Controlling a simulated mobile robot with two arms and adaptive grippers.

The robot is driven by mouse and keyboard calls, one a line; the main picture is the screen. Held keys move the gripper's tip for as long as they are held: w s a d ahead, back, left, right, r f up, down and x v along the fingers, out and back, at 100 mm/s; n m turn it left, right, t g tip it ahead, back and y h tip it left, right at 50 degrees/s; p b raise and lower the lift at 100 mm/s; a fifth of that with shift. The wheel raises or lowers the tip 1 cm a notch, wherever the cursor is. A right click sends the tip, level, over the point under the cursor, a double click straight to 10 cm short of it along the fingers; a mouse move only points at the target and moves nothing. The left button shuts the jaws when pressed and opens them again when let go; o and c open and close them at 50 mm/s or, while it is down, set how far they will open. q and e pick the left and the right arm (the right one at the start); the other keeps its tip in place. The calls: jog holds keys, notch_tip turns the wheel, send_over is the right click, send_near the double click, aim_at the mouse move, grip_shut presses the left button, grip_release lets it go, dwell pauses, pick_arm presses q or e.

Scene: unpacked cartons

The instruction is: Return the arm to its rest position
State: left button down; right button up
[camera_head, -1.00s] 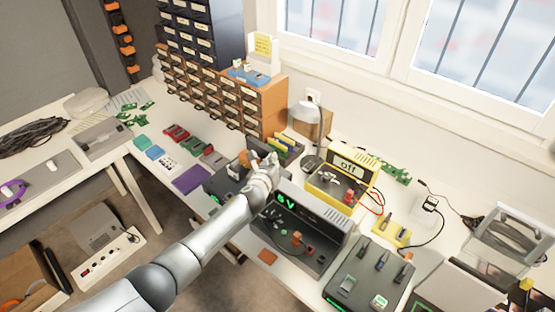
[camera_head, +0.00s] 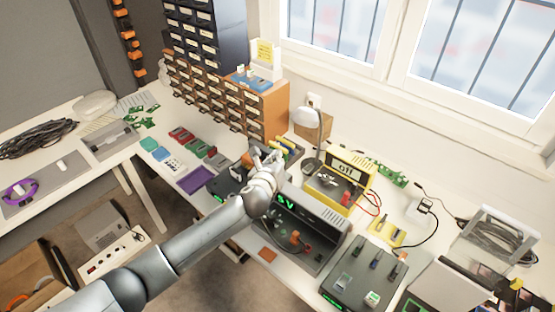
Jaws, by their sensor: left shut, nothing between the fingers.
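My left arm reaches in from the bottom left over the workbench. My left gripper (camera_head: 267,158) is at its end, above the bench beside the dark instrument with a green display (camera_head: 310,232). Its fingers are shut and empty. The gripper and wrist hide part of the dark device (camera_head: 225,185) behind them. My right arm does not show.
A yellow meter marked "off" (camera_head: 350,160) and a grey lamp (camera_head: 308,118) stand behind the gripper. A drawer cabinet (camera_head: 268,108) stands at the back. A dark box with knobs (camera_head: 362,272) is at the front right. A purple tray (camera_head: 195,180) lies to the left.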

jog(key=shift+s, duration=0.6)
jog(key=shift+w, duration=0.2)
